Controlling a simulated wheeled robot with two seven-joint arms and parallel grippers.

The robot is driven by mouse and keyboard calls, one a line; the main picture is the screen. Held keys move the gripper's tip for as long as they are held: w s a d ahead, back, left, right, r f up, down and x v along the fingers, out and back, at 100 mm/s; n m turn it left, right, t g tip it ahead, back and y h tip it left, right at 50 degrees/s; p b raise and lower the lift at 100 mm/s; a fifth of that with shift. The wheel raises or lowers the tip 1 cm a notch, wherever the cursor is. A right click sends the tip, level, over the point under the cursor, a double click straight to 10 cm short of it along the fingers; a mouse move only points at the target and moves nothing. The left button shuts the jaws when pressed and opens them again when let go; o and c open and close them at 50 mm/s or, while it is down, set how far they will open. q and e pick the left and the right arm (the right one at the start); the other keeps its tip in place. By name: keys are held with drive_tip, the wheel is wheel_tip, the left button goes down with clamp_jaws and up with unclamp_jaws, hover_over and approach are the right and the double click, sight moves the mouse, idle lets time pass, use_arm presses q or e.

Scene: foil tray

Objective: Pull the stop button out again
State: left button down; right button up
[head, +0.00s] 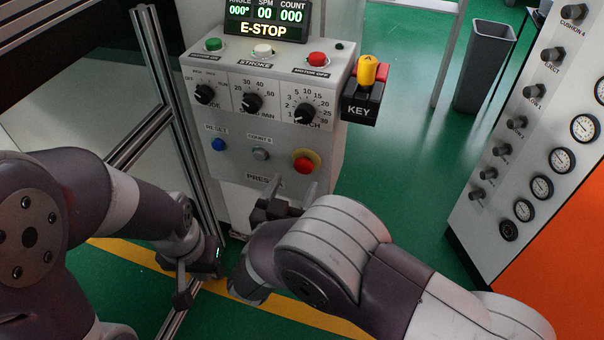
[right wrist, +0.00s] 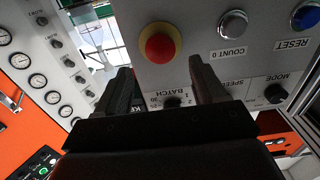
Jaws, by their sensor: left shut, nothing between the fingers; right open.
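The stop button is a red mushroom head on a yellow ring (head: 306,161), low on the right of the grey press control box. The right wrist view, upside down, shows the red button (right wrist: 159,47) unobstructed beyond my fingertips. My right gripper (head: 292,184) is open and empty, just below and in front of the button, its two fingers pointing up toward the panel. The fingers (right wrist: 163,72) stand apart on either side of the button's line, not visibly touching it. My left gripper (head: 182,292) is shut and empty, low at the left, away from the box. The display (head: 264,30) reads E-STOP.
The box (head: 230,163) also carries a blue reset button (head: 218,144), a grey counter button (head: 261,154) and several knobs. A key block (head: 362,103) juts out at its right side. A gauge cabinet (head: 545,120) stands right.

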sight(302, 168)
drive_tip(key=x, duration=0.5)
drive_tip(key=shift+w+b, duration=0.1)
drive_tip(key=shift+b, duration=0.2)
